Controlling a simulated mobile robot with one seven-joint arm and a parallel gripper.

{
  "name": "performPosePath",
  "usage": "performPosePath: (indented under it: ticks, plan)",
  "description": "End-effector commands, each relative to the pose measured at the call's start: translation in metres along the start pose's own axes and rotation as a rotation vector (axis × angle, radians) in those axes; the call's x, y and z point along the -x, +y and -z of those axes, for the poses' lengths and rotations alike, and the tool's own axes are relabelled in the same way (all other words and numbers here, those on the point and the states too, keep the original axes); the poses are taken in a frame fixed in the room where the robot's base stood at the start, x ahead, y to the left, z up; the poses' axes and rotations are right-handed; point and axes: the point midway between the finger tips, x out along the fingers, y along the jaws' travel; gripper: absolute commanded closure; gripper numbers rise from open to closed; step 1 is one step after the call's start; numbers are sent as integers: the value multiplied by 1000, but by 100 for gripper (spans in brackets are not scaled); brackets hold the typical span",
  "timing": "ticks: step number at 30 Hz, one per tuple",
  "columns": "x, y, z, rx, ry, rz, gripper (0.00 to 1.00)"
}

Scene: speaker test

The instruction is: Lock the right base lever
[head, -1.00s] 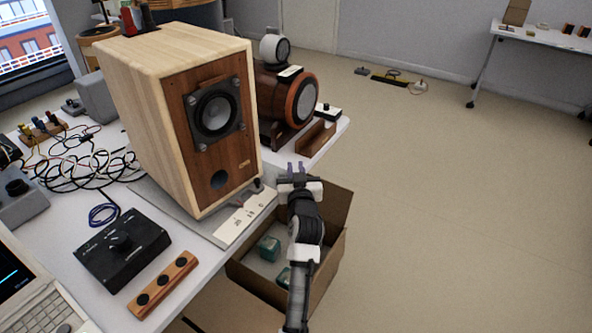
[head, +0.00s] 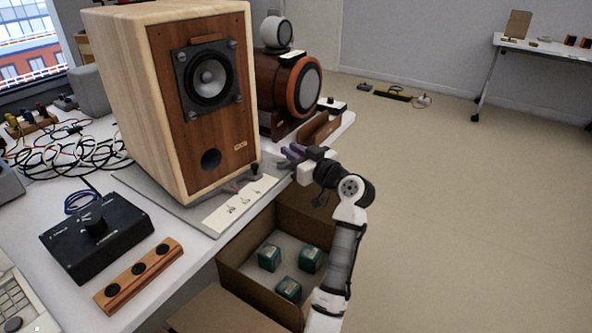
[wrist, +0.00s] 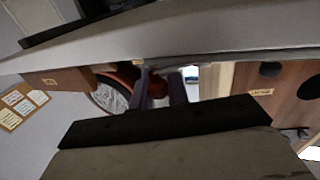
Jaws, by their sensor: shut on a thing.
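The wooden speaker (head: 213,140) stands upright on a grey base plate (head: 163,192) at the table edge. A small lever with a red grip (head: 229,188) and a dark knob (head: 254,169) show at the base beside a white marked plate (head: 240,204). My gripper (head: 285,156) is just right of the dark knob at the base's right side, fingers pointing left. In the wrist view, its purple fingers (wrist: 160,88) close around a dark red rounded thing (wrist: 157,88). I cannot tell whether this is the right lever's grip.
An open cardboard box (head: 250,274) with green-topped cubes sits below the table edge, under my arm. A dark orange round speaker (head: 302,88) stands behind to the right. A black control box (head: 98,236) and wooden button strip (head: 138,276) lie front left.

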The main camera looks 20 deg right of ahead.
Motion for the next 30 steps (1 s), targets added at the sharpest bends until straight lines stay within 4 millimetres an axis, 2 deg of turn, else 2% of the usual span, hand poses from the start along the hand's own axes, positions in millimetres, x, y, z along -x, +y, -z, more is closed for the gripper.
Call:
performPosePath:
  ticks: [1,15,30]
  plan:
    - [-2,2,-5,1,1,44,100]
    - [-19,-5,-1,-2,0,445,100]
    - [-26,-10,0,-3,-1,624,100]
